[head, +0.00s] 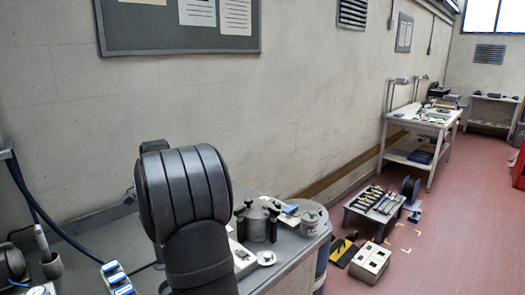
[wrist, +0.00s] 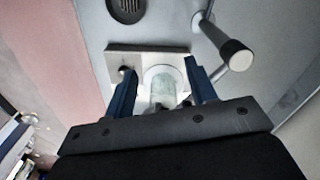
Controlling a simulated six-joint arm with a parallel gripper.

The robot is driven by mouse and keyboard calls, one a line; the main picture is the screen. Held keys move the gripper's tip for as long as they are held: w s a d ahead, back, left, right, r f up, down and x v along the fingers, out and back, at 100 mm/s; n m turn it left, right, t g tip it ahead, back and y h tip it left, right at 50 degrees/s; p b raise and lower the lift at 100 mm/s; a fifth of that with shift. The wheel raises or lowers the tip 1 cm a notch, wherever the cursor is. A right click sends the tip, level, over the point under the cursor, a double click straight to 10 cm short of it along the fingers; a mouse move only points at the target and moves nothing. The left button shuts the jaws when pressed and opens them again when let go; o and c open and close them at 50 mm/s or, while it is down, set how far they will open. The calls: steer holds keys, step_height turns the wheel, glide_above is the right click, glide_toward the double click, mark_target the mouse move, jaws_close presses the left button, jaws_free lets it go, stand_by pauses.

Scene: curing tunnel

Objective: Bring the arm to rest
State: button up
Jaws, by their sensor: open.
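My gripper (wrist: 159,68) shows in the wrist view as two blue fingers set well apart, so it is open. A pale, partly translucent round piece (wrist: 163,85) shows between the fingers, on or in front of a light plate (wrist: 150,53). I cannot tell whether either finger touches it. In the head view my dark ribbed arm stands over the grey bench, and my gripper is hidden.
A blue-and-white rack (head: 117,278) is at the left. A low table (head: 375,205) and a pale box (head: 370,262) stand on the red floor. In the wrist view, a white-ended rod (wrist: 232,52) juts nearby.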

steer(key=shift+s+a+r+m, duration=0.4)
steer(key=shift+r+m, duration=0.15)
steer(key=shift+r, duration=0.3)
steer(key=shift+s+a+r+m, duration=0.3)
steer(key=shift+r+m, duration=0.3)
steer(key=shift+r, duration=0.25)
steer(key=shift+s+a+r+m, duration=0.3)
steer(key=shift+a+r+m, duration=0.2)
steer(key=shift+r, duration=0.35)
steer(key=shift+o, duration=0.7)
steer(key=o, duration=0.9)
steer(key=w+d+r+t, duration=0.1)
steer(key=d+r, duration=0.1)
steer(key=r, duration=0.1)
steer(key=w+d+r+t, duration=0.1)
steer(key=w+d+r, duration=0.1)
steer(key=r, duration=0.1)
steer(key=w+d+r+t+y, duration=0.1)
steer(key=d+r, duration=0.1)
steer(key=r, duration=0.1)
steer(key=shift+w+d+m+t, duration=0.25)
steer(key=shift+w+t, duration=0.05)
steer(key=shift+t, duration=0.1)
steer(key=shift+o, duration=0.2)
steer(key=x, duration=0.9)
steer(key=shift+w+f, duration=0.15)
steer(key=shift+w, duration=0.15)
